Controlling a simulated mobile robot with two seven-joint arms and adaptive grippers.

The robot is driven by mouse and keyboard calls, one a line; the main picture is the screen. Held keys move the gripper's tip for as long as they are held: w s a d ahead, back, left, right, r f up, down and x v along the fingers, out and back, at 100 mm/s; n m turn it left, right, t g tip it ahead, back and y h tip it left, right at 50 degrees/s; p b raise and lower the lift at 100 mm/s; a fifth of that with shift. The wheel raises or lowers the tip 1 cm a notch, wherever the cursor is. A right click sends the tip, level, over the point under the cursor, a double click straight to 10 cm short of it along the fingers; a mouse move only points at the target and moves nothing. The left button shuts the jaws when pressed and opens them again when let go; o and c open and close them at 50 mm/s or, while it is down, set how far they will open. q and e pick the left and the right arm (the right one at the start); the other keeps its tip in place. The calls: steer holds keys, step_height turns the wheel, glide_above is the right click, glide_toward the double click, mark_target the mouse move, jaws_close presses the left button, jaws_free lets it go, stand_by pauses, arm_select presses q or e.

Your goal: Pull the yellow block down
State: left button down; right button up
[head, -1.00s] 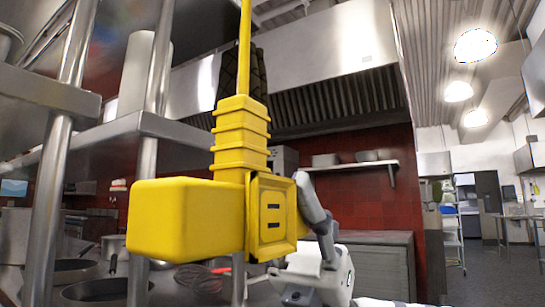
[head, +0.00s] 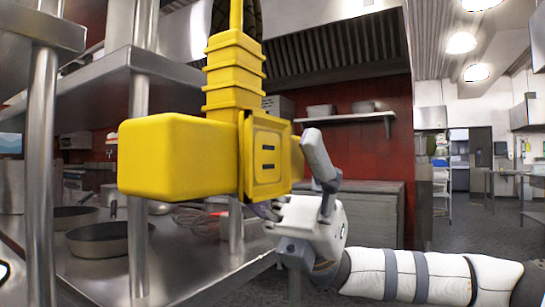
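The yellow block (head: 175,158) hangs in the air near the centre of the head view, below a ribbed yellow stem (head: 235,75) and a yellow cable. A square panel (head: 265,157) with two dark slots is on its front. My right gripper (head: 290,180) is at the block's lower right corner. One finger stands up beside the right side; the other is partly hidden below the block. The fingers are spread wide apart, and contact with the block cannot be made out.
A steel shelf rack (head: 137,170) with upright posts stands at the left, close to the block. A pan (head: 103,240) and a red whisk (head: 195,221) lie on its lower level. A steel counter (head: 365,205) is behind my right arm. Open floor lies at the far right.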

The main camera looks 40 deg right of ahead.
steer(key=v, duration=1.2)
stand_by(0.3)
